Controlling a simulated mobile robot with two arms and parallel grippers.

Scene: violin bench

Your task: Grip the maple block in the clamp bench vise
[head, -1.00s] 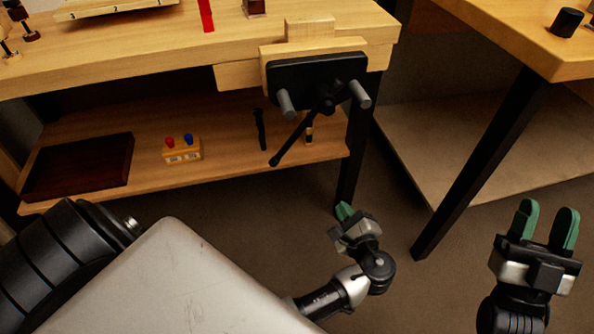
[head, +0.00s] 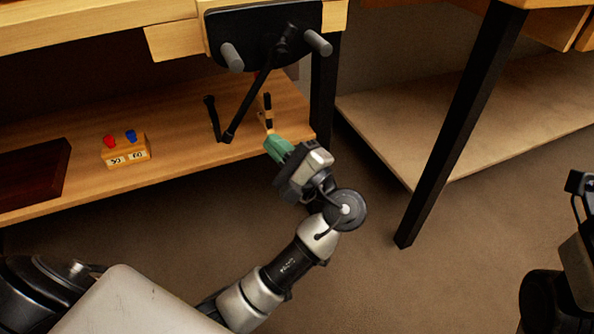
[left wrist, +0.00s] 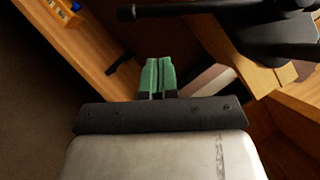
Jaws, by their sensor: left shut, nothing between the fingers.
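The bench vise (head: 262,42) shows at the top of the head view as a black front plate with two grey rods and a wooden jaw behind. Its thin black handle bar (head: 250,103) hangs at a slant. It also shows dark at the upper right of the left wrist view (left wrist: 275,38). I cannot make out the maple block in the current views; the vise top is cut off. My left gripper (head: 276,147) is shut and empty, below the vise and apart from the handle. Its green fingers touch each other in the left wrist view (left wrist: 158,75). My right gripper's fingers are outside the frame.
A black table leg (head: 465,120) stands at the right. Floor between is clear.

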